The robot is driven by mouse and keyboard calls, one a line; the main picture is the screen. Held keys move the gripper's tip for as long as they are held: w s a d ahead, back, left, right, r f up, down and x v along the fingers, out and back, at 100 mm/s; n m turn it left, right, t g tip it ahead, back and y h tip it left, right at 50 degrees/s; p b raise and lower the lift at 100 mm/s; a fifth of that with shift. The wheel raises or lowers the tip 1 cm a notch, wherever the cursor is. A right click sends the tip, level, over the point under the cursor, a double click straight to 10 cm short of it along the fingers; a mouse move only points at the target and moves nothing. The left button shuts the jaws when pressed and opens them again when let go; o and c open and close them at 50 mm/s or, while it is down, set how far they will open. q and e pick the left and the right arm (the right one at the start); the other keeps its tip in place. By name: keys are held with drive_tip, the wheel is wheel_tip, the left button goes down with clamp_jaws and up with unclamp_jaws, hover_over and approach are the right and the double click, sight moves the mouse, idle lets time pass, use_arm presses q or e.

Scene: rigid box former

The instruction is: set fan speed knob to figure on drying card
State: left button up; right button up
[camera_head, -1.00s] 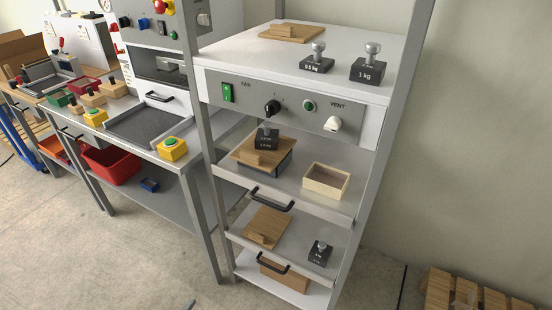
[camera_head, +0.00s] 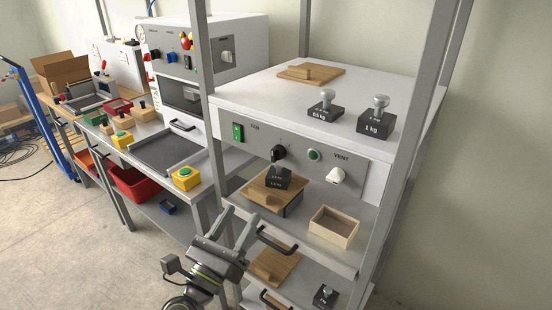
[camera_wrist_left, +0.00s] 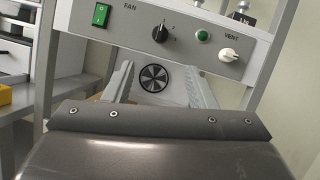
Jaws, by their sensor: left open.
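The black fan knob (camera_head: 278,153) sits on the grey panel (camera_head: 255,148), right of the FAN label. It also shows in the left wrist view (camera_wrist_left: 160,33), above the gap between my fingers; its pointer setting is too small to read surely. My left gripper (camera_head: 238,221) is open and empty, below and left of the knob and apart from it. Its two fingers also show in the left wrist view (camera_wrist_left: 152,88). I cannot make out a drying card in either view. My right gripper is not in view.
The panel also has a green switch (camera_head: 238,131), a green button (camera_head: 314,155) and a white VENT knob (camera_head: 335,175). Below it, a shelf holds a board with a dark weight (camera_head: 278,178) and a wooden tray (camera_head: 333,226). Frame posts (camera_head: 203,60) flank the unit.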

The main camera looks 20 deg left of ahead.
sight(273, 160)
use_arm(q)
drive_tip(key=p+x, duration=0.4)
drive_tip(key=x, duration=1.1)
drive_tip(key=shift+w+p, duration=0.1)
drive_tip(key=shift+p, duration=0.25)
